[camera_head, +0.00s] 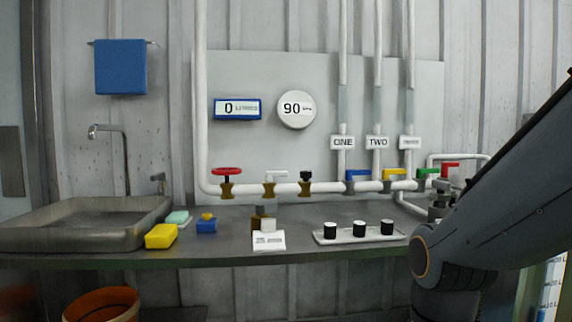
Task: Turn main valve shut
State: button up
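A white pipe with several valves runs low along the grey wall panel. The valve with a red round handwheel (227,171) on a brass body sits at the left of the pipe. Next to it are a valve with a white lever (277,174) and one with a small black handle (306,176). To the right are valves with blue (357,174), yellow (393,171), green (428,172) and red (450,168) handles. No readable label marks the main valve. My arm comes in from the right; my gripper cannot be made out.
A steel sink (85,222) is at left on the dark counter (300,252). Yellow (161,236) and blue (206,226) items, a white card (269,241) and a tray (333,240) with black-topped cylinders lie along it. A display (237,108) reads 0; a round gauge (297,109) reads 90.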

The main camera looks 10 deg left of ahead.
aim_at(225, 172)
jog(key=z, duration=0.35)
jog(key=i, duration=0.8)
jog(key=u, duration=1.05)
